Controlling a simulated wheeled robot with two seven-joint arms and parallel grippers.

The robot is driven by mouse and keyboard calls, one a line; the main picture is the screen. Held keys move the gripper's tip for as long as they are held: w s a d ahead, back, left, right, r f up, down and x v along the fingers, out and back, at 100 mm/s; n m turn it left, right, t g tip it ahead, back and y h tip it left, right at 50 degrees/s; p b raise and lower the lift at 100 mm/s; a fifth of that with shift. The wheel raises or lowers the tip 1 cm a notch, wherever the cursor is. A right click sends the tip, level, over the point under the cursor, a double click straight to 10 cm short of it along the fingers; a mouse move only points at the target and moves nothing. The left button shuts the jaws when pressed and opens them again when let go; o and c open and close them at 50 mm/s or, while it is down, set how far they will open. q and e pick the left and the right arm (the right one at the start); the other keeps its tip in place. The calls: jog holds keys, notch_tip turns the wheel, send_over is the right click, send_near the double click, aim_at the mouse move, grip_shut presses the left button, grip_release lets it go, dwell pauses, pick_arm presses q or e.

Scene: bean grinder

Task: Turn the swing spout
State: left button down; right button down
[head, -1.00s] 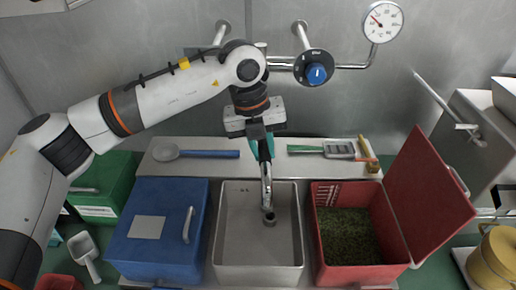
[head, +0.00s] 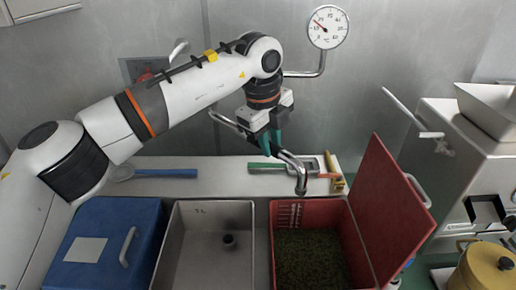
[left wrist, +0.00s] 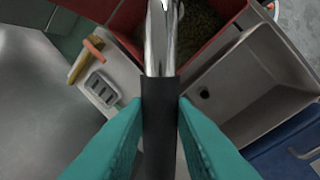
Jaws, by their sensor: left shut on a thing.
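The chrome swing spout (head: 292,166) reaches out from the back wall, and its downturned end hangs over the back edge of the red bin (head: 262,240). In the left wrist view the shiny spout (left wrist: 160,35) runs straight up the middle, with a black sleeve (left wrist: 160,130) on it. My left gripper (head: 272,147) is shut on the spout. In the wrist view its teal fingers press the sleeve from both sides. My left arm hides part of the back wall. My right gripper is not in view.
A grey sink (head: 205,205) with a drain stands left of the red bin, whose lid (head: 385,195) is raised on the right. A blue lidded box (head: 85,255) is further left. Tools, including a green-handled one (head: 268,166), lie on the ledge behind.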

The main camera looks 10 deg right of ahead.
pick_arm(q)
jog(key=shift+w+d, duration=0.2)
jog(key=shift+d, duration=0.15)
jog(key=shift+w+d+n, duration=0.2)
jog(key=shift+w+n, duration=0.05)
jog(key=shift+n, duration=0.05)
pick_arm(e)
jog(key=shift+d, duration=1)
pick_arm(q)
jog(key=c, duration=1.2)
grip_release()
jog(key=shift+c, duration=0.2)
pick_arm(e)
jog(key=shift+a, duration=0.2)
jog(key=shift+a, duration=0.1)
